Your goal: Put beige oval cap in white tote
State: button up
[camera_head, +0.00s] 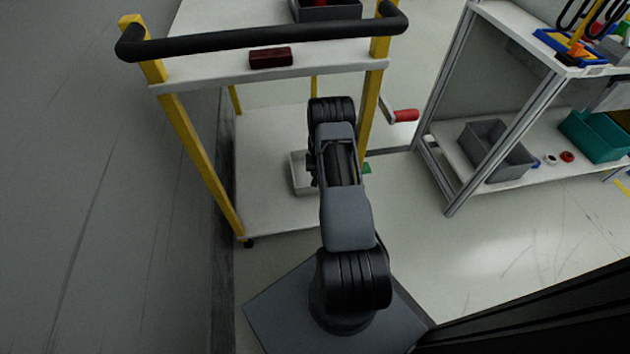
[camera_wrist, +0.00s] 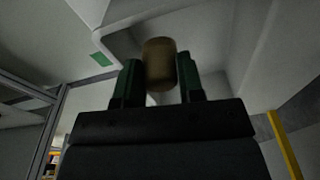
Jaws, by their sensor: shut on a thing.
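My gripper (camera_wrist: 159,76) has dark green fingers and is shut on the beige oval cap (camera_wrist: 160,62), which stands out between the fingertips in the wrist view. The cap is hidden in the head view, where my arm covers it. The white tote (camera_head: 298,177) stands on the lower shelf of the yellow-framed cart, and my arm hides its right part. In the wrist view, pale walls and a rim (camera_wrist: 128,20) lie close beyond the cap and look like the tote. I cannot tell whether the cap is above the rim or inside it.
The cart's upper shelf (camera_head: 210,72) holds a dark red block (camera_head: 270,57) and a grey bin (camera_head: 326,10). Its black handle (camera_head: 260,38) spans the top. A rack at right holds a grey bin (camera_head: 497,150) and a teal bin (camera_head: 597,137). The lower shelf (camera_head: 265,130) has free room.

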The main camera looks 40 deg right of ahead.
jog(key=shift+s+d+f, duration=0.1)
jog(key=shift+d+f, duration=0.05)
jog(key=shift+f, duration=0.45)
jog(key=shift+s+d+f, duration=0.1)
jog(key=shift+f, duration=0.45)
jog(key=shift+w+f+b, duration=0.1)
jog(key=shift+f+b, duration=0.9)
jog(key=shift+f, duration=0.8)
jog(key=shift+f, duration=0.2)
jog(key=o, duration=0.6)
jog(key=shift+r, duration=0.15)
jog(key=r+p, duration=0.1)
jog(key=r, duration=0.1)
jog(key=r+p, duration=0.1)
jog(key=r, duration=0.2)
jog(key=r+p, duration=0.1)
jog(key=r, duration=0.1)
jog(key=shift+s+a+r, duration=0.3)
jog(key=shift+s, duration=0.1)
